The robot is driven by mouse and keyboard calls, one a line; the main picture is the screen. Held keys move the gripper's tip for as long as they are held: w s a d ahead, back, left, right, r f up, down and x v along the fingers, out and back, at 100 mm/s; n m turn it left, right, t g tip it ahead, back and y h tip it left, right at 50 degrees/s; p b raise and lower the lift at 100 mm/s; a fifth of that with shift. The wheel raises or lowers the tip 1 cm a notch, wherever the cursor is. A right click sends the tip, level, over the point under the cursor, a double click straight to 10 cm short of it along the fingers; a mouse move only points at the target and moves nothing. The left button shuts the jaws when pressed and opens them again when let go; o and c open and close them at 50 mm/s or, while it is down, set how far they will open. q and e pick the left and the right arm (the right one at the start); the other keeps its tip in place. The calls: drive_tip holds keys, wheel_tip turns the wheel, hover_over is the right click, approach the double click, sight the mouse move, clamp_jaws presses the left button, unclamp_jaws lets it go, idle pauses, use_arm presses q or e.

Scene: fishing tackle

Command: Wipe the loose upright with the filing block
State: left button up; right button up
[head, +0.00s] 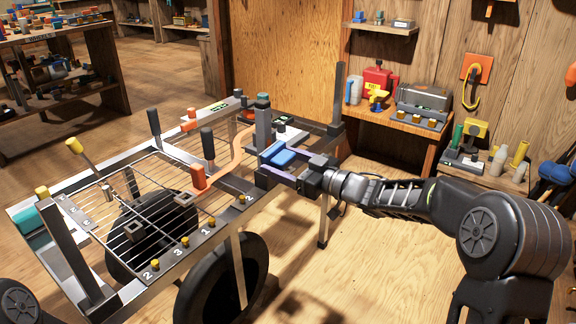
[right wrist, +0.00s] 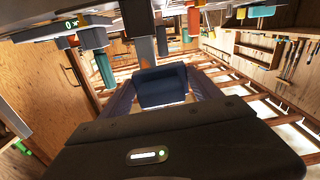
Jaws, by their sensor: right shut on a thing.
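My right gripper (head: 284,167) is shut on a blue block, which I take to be the filing block (head: 278,154). It holds the block above the right side of the metal trolley frame (head: 130,290). In the right wrist view the block (right wrist: 163,86) sits between the fingers. A grey upright (head: 263,128) with a dark cap stands just beyond the block. I cannot tell whether they touch. Other grey uprights stand at the frame's far right corner (head: 339,95) and near left (head: 70,245). Which upright is loose does not show. My left gripper is out of view.
The trolley carries a wire rack (head: 150,185), an orange clamp-like part (head: 199,178) and black handles (head: 208,145). Black wheels (head: 222,280) sit below. A wooden bench (head: 440,133) with a red can (head: 378,80) stands behind my right arm. Floor right of the trolley is clear.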

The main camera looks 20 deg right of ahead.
drive_tip(key=shift+p+x, duration=0.35)
drive_tip(key=shift+x, duration=0.8)
idle(0.6)
drive_tip(key=shift+d+r, duration=0.1)
drive_tip(key=shift+w+d+r+p, duration=0.15)
drive_tip(key=shift+w+d+p, duration=0.6)
drive_tip(key=shift+p, duration=0.3)
drive_tip(key=shift+w+d+p, duration=0.35)
drive_tip(key=shift+d+p, duration=0.1)
drive_tip(key=shift+d, duration=0.2)
drive_tip(key=shift+w+d+f, duration=0.1)
drive_tip(key=shift+d+f, duration=0.05)
drive_tip(key=shift+f, duration=0.05)
drive_tip(key=shift+w+p, duration=0.1)
drive_tip(key=shift+p, duration=0.2)
drive_tip(key=shift+a, duration=0.25)
